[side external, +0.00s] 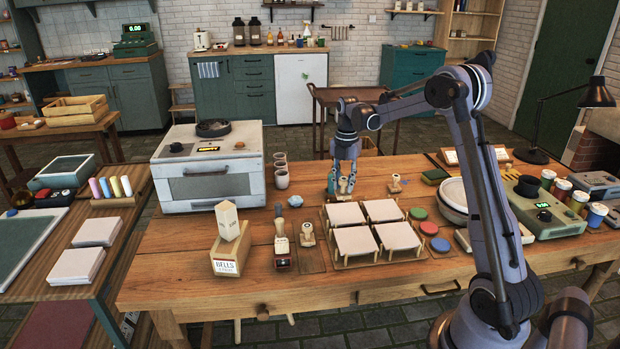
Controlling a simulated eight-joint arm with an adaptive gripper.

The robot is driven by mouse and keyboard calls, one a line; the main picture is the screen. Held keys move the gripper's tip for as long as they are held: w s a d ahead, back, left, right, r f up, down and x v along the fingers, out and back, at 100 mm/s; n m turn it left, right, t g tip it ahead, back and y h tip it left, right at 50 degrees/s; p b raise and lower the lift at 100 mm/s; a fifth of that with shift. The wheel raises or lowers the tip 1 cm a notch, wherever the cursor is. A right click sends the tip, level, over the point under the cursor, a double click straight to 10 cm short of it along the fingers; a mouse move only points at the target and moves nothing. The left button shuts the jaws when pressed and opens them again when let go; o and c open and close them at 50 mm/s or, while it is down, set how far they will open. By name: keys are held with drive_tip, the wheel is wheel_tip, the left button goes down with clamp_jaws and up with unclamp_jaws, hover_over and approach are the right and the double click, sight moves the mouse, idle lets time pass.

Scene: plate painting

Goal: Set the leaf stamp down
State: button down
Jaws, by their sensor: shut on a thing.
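My gripper (341,186) points down just behind the cream tiles, low over the wooden table. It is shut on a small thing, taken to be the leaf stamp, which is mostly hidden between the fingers. I cannot tell whether its base touches the table. A wooden-handled stamp (396,183) stands on the table to the right of my gripper. Another wooden-handled stamp (307,233) stands in front left, on a dark wooden board (311,259).
Several cream tiles (355,243) rest on wooden supports in front of my gripper. Green (418,213), red (428,227) and blue (440,244) round pads lie to their right. A white oven (207,180) stands left, beside stacked cups (282,179). A white bowl (453,200) stands right.

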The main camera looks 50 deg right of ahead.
drive_tip(key=shift+w+d+f, duration=0.1)
drive_tip(key=shift+w+d, duration=0.05)
drive_tip(key=shift+w, duration=0.2)
drive_tip(key=shift+w+a+f, duration=1.15)
drive_tip(key=shift+w+f, duration=0.35)
drive_tip(key=shift+f, duration=0.3)
drive_tip(key=shift+w+a+f, duration=1.15)
drive_tip(key=shift+w+f, duration=0.35)
drive_tip(key=shift+f, duration=0.35)
drive_tip(key=shift+w+a+f, duration=1.15)
drive_tip(key=shift+w+f, duration=0.35)
drive_tip(key=shift+f, duration=0.3)
drive_tip(key=shift+f, duration=0.1)
drive_tip(key=c, duration=1.1)
unclamp_jaws()
drive_tip(key=shift+o, duration=0.2)
